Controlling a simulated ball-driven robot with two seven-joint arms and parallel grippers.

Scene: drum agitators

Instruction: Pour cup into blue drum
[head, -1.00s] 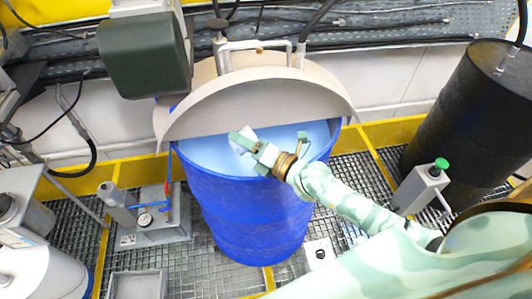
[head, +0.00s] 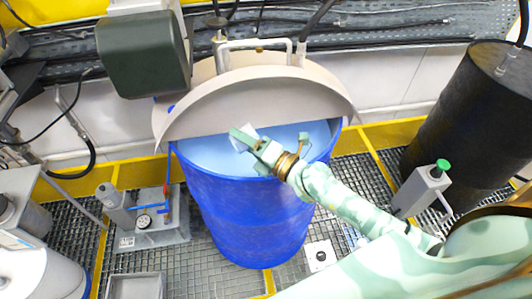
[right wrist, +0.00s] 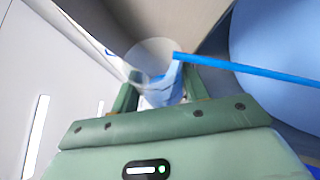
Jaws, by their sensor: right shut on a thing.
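The blue drum (head: 245,215) stands upright in the middle of the head view, its top partly covered by a beige half-lid (head: 250,103). Its open front part shows a pale blue inside. My right gripper (head: 252,142) is over this opening, shut on a small whitish cup (head: 243,136). In the right wrist view the see-through cup (right wrist: 153,62) sits between the green fingers, with blue showing through its lower part. I cannot tell how full it is or exactly how far it is tilted. My left gripper is not in view.
A dark green box (head: 145,55) hangs at the upper left, near the lid. A black drum (head: 465,115) and a grey device with a green knob (head: 425,188) stand at the right. A gauge unit (head: 152,220) sits on the grating left of the blue drum.

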